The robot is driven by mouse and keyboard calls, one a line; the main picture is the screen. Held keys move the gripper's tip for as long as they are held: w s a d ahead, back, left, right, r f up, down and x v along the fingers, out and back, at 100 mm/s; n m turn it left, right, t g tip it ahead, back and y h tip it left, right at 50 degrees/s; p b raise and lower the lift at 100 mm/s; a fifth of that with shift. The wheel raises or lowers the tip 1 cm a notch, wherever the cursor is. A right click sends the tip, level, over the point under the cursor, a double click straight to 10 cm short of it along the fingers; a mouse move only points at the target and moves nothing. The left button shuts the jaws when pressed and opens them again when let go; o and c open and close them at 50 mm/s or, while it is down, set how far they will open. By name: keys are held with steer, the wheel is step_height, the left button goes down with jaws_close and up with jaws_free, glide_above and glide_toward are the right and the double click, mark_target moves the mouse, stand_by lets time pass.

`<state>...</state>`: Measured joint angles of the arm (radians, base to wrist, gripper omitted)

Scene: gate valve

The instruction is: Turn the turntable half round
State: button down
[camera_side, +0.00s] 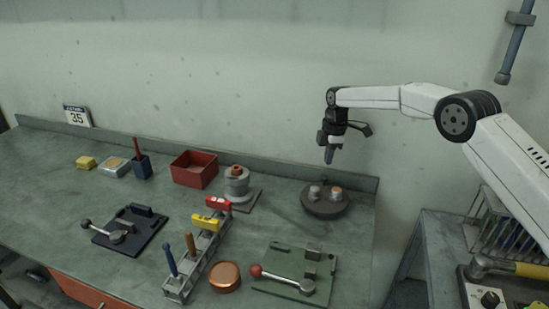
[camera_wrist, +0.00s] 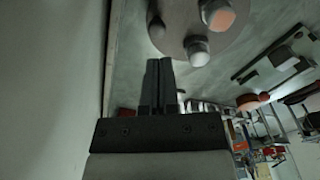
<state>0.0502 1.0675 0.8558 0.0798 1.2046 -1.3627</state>
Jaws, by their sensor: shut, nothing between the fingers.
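The turntable (camera_side: 325,207) is a dark round disc near the right end of the bench. It carries a grey-white capped piece (camera_side: 314,193), an orange-topped piece (camera_side: 336,193) and a dark knob (camera_side: 325,182) at its back edge. In the wrist view the turntable (camera_wrist: 176,38) is at the top, with the orange-topped piece (camera_wrist: 219,15) and the pale piece (camera_wrist: 197,50) on it. My gripper (camera_side: 329,157) points down above the turntable's back edge, apart from it. In the wrist view my gripper's fingers (camera_wrist: 159,62) are together and empty, close to the turntable's rim in the picture.
A grey stacked cylinder (camera_side: 237,182) on a plate stands left of the turntable. A green plate with a red-knobbed lever (camera_side: 292,274), a copper round tin (camera_side: 225,277) and a rack of tools (camera_side: 196,262) are nearer the front. A red box (camera_side: 194,169) is farther left. The wall is close behind.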

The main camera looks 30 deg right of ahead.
steer(key=m+y, duration=0.1)
steer(key=m, duration=0.1)
steer(key=m+t+y, duration=0.3)
steer(key=m+t, duration=0.2)
steer(key=m, duration=0.9)
glide_toward(332, 175)
steer(key=s+a+r, duration=0.1)
steer(key=s+r, duration=0.1)
steer(key=s, duration=0.1)
steer(key=shift+s+f, duration=0.1)
steer(key=shift+f, duration=0.1)
steer(key=shift+f, duration=0.1)
steer(key=shift+w+x, duration=0.2)
steer(key=shift+x, duration=4.75)
steer(key=shift+w+a+n+y, duration=0.3)
steer(key=shift+w+a+n, duration=0.1)
steer(key=shift+n, duration=0.5)
